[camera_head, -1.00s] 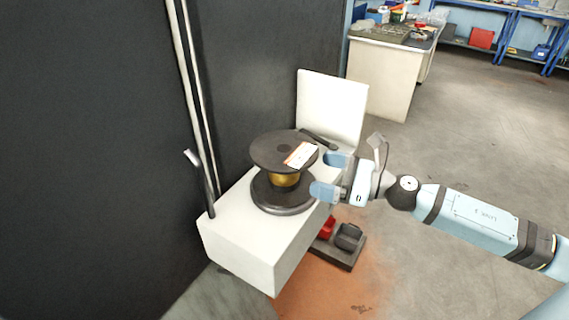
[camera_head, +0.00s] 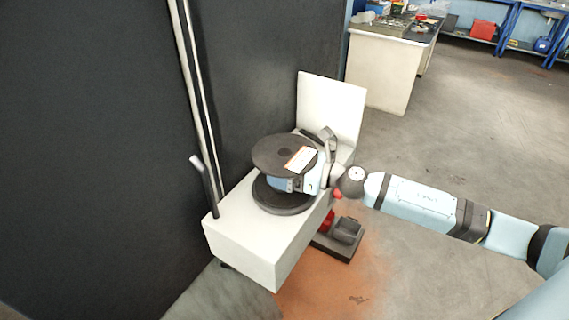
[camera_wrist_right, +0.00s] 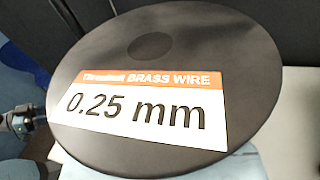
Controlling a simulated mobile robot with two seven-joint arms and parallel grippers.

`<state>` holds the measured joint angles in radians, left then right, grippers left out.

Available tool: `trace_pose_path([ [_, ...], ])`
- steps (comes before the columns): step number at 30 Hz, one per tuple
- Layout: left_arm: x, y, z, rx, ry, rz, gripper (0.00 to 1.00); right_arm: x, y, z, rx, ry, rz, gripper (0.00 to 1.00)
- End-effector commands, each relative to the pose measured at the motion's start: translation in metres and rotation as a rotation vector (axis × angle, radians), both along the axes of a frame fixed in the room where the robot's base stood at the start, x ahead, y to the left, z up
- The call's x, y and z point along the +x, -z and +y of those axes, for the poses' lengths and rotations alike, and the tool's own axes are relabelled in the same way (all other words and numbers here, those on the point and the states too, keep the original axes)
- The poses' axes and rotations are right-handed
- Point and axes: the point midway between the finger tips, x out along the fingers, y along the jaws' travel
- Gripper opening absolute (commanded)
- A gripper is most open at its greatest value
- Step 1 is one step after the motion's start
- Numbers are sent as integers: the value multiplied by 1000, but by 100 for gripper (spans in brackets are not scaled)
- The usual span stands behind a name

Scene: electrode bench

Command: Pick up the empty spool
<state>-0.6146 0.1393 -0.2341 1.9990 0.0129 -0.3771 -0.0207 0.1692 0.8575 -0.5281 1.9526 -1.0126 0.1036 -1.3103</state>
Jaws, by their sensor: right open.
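The spool (camera_head: 282,153) stands upright on the white machine block, with a dark round top flange and a dark lower flange. A label on the top flange reads "BRASS WIRE 0.25 mm" in the right wrist view (camera_wrist_right: 140,112). My right gripper (camera_head: 284,184) is open, with its fingers between the two flanges at the spool's core. The core and most of the fingers are hidden under the top flange, so I cannot tell whether they touch it.
The white block (camera_head: 240,245) carries an upright white panel (camera_head: 331,110) behind the spool. A dark wall rises behind. A dark tray (camera_head: 338,240) with red and dark items sits below right. Open floor lies right.

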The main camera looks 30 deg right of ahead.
Motion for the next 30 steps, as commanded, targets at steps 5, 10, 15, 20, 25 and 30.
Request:
trace_pose_path([
  [5, 0, 0, 0, 0, 0, 0, 43, 1, 1, 1, -1, 0, 1, 100],
  [10, -1, 3, 0, 1, 1, 6, 43, 1, 1, 1, 0, 0, 0, 77],
  [15, -2, 5, 0, 3, 1, 11, 43, 1, 1, 1, 0, 0, 0, 38],
  [20, -2, 5, 0, 3, 1, 11, 43, 1, 0, 1, 0, 1, -1, 33],
  [25, -2, 3, 0, 1, 2, 8, 43, 1, -3, 1, 0, 0, -3, 33],
  [30, -1, -3, 0, 1, 1, 6, 43, 1, -18, 1, -3, -1, -5, 33],
])
